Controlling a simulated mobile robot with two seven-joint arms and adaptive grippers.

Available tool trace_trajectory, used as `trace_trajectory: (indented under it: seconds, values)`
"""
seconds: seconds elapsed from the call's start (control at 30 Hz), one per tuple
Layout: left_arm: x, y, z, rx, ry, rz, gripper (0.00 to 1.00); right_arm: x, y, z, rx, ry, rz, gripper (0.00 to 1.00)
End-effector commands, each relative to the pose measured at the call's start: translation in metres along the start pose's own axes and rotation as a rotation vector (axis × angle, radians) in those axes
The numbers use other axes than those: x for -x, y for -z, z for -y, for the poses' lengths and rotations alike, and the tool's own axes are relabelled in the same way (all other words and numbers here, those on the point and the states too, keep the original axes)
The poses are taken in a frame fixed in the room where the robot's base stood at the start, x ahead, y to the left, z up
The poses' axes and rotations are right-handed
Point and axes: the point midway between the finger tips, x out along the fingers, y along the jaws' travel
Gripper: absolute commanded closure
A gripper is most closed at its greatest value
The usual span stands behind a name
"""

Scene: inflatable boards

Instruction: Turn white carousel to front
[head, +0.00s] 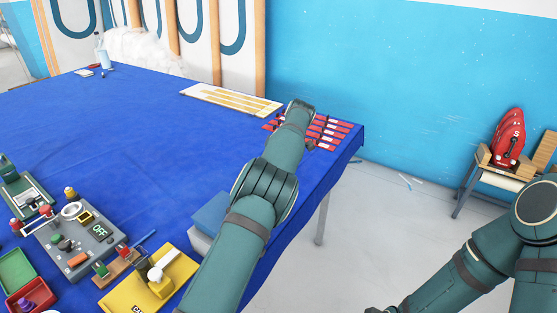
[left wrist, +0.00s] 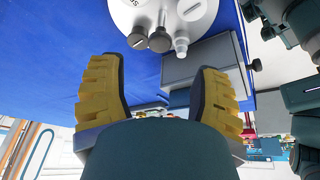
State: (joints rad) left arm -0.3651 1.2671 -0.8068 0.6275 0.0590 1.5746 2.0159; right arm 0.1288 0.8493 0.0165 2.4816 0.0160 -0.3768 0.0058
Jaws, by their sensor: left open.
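A round white part, which looks like the white carousel (left wrist: 150,12), shows at the top edge of the left wrist view, cut off by the frame. Grey and white knob-like pieces stick out from its near rim. My left gripper (left wrist: 160,70) is open, its two yellow fingers with dark pads spread apart below the carousel in that view. Nothing is between the fingertips, and they appear apart from the carousel. I cannot make out the carousel in the head view. Neither gripper shows clearly there; one of my arms reaches over the table's right side and another is at lower right.
A grey box (left wrist: 205,62) is close beyond the fingers in the left wrist view. The blue-covered table (head: 150,140) holds a grey device (head: 75,240), a yellow board (head: 140,290), a pale board (head: 230,101) and red pieces (head: 330,132). The table's middle is clear.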

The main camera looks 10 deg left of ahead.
Motion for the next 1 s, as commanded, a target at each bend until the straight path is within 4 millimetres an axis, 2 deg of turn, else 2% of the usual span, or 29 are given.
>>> trace_trajectory:
  seconds: [0.1, 0.4, 1.0]
  values:
    - [0.019, 0.0, 0.0, 0.0, -0.002, 0.001, 0.36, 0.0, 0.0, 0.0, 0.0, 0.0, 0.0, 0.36]
    - [0.039, 0.0, 0.001, -0.003, 0.001, 0.0, 0.36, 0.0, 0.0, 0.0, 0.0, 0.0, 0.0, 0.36]
    - [0.046, 0.001, 0.002, -0.001, 0.002, 0.0, 0.36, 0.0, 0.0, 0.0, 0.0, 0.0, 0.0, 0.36]
